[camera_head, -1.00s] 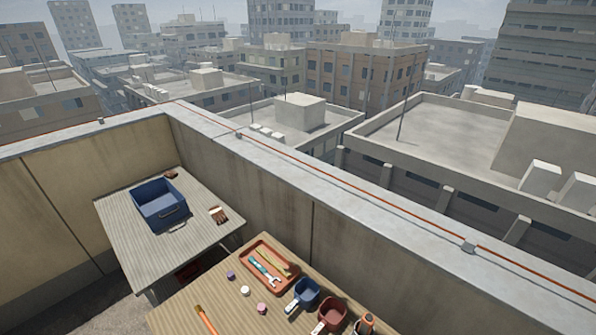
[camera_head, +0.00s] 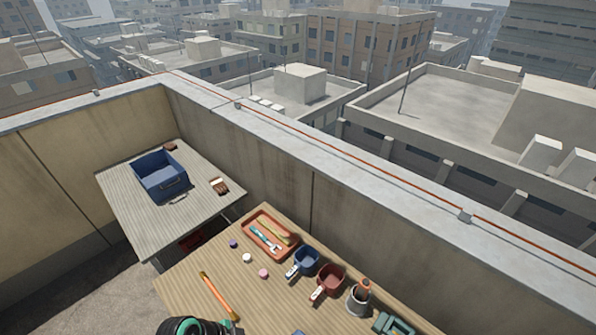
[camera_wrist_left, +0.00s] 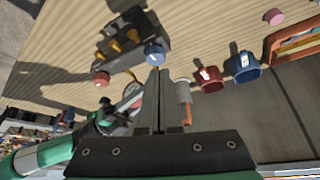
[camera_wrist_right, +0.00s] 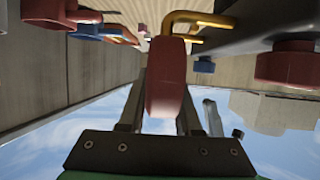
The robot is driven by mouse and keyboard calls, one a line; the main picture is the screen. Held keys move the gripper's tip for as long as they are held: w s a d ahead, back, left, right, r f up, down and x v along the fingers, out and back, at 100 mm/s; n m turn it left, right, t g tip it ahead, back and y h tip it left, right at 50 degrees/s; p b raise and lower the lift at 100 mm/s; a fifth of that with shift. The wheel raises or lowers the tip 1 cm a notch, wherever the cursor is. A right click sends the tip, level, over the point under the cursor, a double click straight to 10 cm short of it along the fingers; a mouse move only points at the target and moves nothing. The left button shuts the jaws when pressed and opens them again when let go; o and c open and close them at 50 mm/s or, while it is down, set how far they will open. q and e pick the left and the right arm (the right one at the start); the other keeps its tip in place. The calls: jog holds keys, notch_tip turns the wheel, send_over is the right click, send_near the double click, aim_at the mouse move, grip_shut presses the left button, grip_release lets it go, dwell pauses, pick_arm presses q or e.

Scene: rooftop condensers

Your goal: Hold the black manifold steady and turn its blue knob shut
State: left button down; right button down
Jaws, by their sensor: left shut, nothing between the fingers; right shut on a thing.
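The black manifold (camera_wrist_left: 128,40) stands on the wooden table in the left wrist view, with brass fittings on it. Its blue knob (camera_wrist_left: 154,55) is at the end nearest my left gripper, and a red knob (camera_wrist_left: 101,78) is at the other. My left gripper (camera_wrist_left: 157,75) is shut and empty, its tips just below the blue knob in the picture; contact is unclear. My right gripper (camera_wrist_right: 165,75) is shut on a dark red piece (camera_wrist_right: 166,90); I cannot tell if it belongs to the manifold. The manifold is not visible in the head view.
A blue bin (camera_head: 162,183) stands on the other table. A parapet runs behind.

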jog(key=shift+c, duration=0.4)
grip_release()
jog(key=p+v, duration=0.3)
jog(key=v, duration=0.6)
